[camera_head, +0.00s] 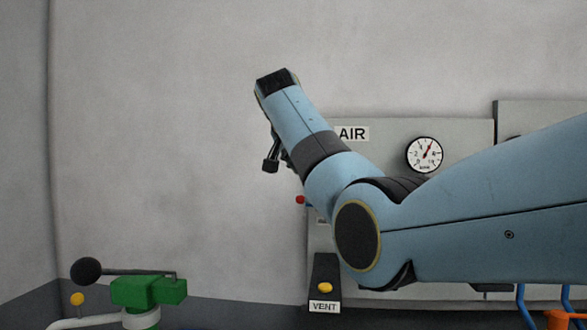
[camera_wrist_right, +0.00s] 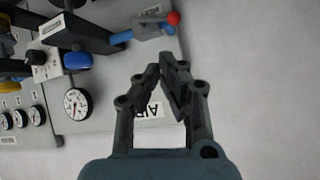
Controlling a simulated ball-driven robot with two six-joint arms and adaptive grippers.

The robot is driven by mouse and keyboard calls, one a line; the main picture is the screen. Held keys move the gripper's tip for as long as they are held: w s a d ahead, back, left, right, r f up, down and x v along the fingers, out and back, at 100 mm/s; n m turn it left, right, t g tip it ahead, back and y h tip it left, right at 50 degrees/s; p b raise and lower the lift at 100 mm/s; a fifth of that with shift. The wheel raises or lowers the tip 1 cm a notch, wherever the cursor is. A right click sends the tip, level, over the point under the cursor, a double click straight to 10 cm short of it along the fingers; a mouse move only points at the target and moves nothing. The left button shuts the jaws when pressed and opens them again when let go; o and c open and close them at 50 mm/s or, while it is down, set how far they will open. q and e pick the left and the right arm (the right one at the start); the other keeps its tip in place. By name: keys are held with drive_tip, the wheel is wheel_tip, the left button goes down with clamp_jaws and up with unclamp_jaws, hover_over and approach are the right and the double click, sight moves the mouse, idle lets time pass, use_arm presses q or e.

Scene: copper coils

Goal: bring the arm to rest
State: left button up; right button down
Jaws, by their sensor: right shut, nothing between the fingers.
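My right arm reaches in from the right in the head view, its forearm slanting up to the left in front of the wall panel. My right gripper (camera_head: 272,160) shows only in part behind the forearm, as a dark finger piece. In the right wrist view my right gripper (camera_wrist_right: 166,68) is seen whole; its black fingers are close together at the tips and hold nothing. It is in front of the grey panel with the AIR label, apart from the fittings. My left gripper is in neither view.
The panel (camera_head: 465,140) carries a gauge (camera_head: 424,155) and an AIR label (camera_head: 351,134). A VENT block (camera_head: 325,285) stands below. A green valve (camera_head: 148,291) with a black-knobbed lever is at lower left. In the wrist view, a red-tipped fitting (camera_wrist_right: 173,18) lies beyond the fingertips. Bare wall lies left.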

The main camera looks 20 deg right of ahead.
drive_tip(key=s+f+n+g+y, duration=0.1)
drive_tip(key=s+f+n, duration=0.2)
drive_tip(key=s+f, duration=1)
drive_tip(key=s+f+n+g+y, duration=0.1)
drive_tip(key=s+f+n+y, duration=0.1)
drive_tip(key=s+f, duration=1.1)
drive_tip(key=s+a+f+n+g+y, duration=0.1)
drive_tip(key=s+a+f+n, duration=0.2)
drive_tip(key=s, duration=0.9)
drive_tip(key=s+a+f+n+g+y, duration=0.1)
drive_tip(key=s+f+n+g+y, duration=0.15)
drive_tip(key=s+f, duration=0.7)
drive_tip(key=s+d+f+b, duration=0.1)
drive_tip(key=s+f+b, duration=0.2)
drive_tip(key=f, duration=1.2)
drive_tip(key=s+d+f+b, duration=0.1)
drive_tip(key=s+f+b, duration=0.2)
drive_tip(key=f, duration=1.1)
drive_tip(key=s+d+f+g+b, duration=0.1)
drive_tip(key=s+f+b, duration=0.4)
drive_tip(key=s+f, duration=1.2)
wheel_tip(320, 180, down, 4)
drive_tip(key=shift+s+d+r+g+h, duration=0.15)
drive_tip(key=shift+s+g+h, duration=0.2)
drive_tip(key=shift+g, duration=0.2)
